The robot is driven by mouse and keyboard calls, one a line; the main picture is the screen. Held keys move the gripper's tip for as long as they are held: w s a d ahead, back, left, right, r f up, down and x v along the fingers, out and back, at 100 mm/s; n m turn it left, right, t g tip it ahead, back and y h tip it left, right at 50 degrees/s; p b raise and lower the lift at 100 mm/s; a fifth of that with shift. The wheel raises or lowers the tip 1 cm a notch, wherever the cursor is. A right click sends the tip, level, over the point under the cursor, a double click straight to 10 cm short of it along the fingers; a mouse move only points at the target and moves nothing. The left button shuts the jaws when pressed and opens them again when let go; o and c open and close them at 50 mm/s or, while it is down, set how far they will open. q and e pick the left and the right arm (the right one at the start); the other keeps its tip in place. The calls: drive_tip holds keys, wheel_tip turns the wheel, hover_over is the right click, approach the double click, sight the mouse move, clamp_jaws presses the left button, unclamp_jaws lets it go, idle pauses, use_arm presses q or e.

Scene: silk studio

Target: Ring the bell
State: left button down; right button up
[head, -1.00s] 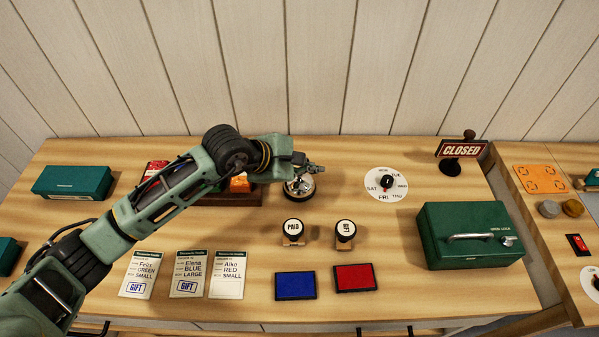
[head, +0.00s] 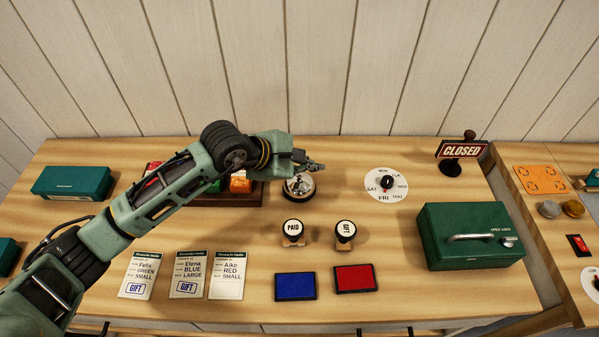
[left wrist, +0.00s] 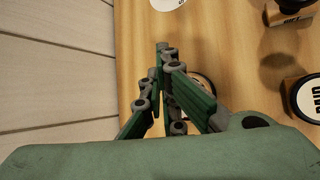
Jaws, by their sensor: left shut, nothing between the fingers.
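The bell (head: 299,188) is a silver dome on a dark base. It stands on the wooden counter near the back, left of the day dial. My left gripper (head: 315,166) is shut and empty, just above and behind the bell's top in the head view. I cannot tell whether its fingertips touch the bell. In the left wrist view the shut fingers (left wrist: 162,50) point along the counter and hide most of the bell; only a bit of its rim (left wrist: 207,82) shows beside them. My right gripper is not in view.
A PAID stamp (head: 293,228) and another stamp (head: 345,231) stand in front of the bell. A tray (head: 235,197) with coloured items sits left of it, partly behind my arm. The day dial (head: 371,187) and a green cash box (head: 470,240) are to the right.

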use_arm(q)
drive_tip(key=shift+r, duration=0.1)
wheel_tip(320, 180, up, 6)
drive_tip(key=shift+f+p, duration=0.1)
drive_tip(key=shift+p, duration=0.9)
drive_tip(key=shift+f, duration=0.1)
